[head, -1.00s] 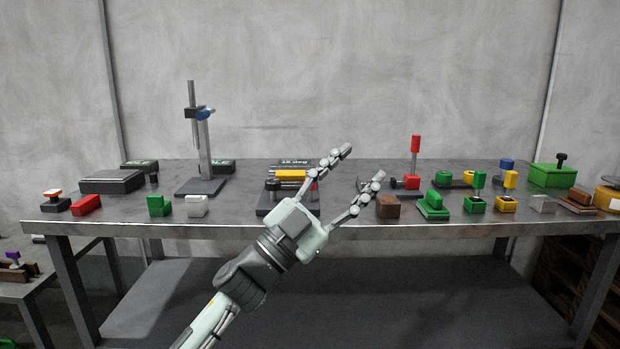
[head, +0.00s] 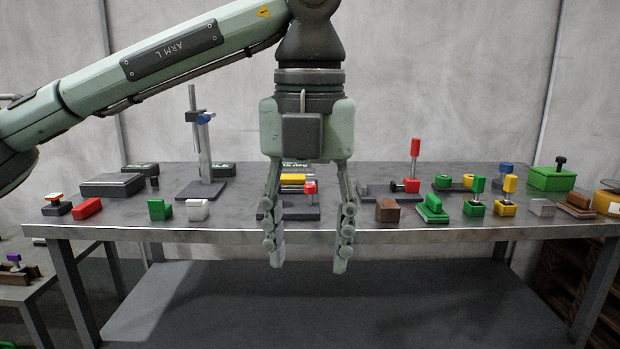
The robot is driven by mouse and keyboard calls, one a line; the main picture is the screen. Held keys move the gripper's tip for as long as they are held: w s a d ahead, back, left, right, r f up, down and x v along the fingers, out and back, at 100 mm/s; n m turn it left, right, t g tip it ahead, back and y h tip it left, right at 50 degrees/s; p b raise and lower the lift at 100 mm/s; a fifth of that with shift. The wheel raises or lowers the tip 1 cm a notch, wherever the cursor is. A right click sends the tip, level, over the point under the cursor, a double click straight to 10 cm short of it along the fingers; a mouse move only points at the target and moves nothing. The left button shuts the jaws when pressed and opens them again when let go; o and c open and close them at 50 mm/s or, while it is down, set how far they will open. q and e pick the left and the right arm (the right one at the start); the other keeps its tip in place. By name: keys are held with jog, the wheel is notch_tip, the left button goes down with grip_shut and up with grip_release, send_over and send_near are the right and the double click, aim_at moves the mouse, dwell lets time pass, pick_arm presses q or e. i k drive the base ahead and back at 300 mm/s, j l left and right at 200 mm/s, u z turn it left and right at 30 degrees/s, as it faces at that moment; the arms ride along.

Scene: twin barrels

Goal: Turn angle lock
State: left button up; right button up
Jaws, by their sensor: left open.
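My left gripper (head: 308,266) hangs fingers-down from the arm that comes in from the upper left. Its two fingers are spread apart with nothing between them, and the tips overlap the table's front edge in the picture. Between the fingers, behind them, a dark fixture (head: 300,213) shows with a yellow block (head: 292,180) and a red knob (head: 310,187). Part of this fixture is hidden by the gripper. I cannot tell for sure which part is the angle lock. No contact with the fixture is visible. My right gripper is not in view.
The metal table (head: 180,232) carries a stand with an upright post (head: 205,155) at left, a red-topped post (head: 414,160) right of the gripper, and a brown block (head: 387,210). Several coloured blocks line the front edge. The space in front of the table is clear.

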aim_at(309, 188)
jog(key=i, duration=1.5)
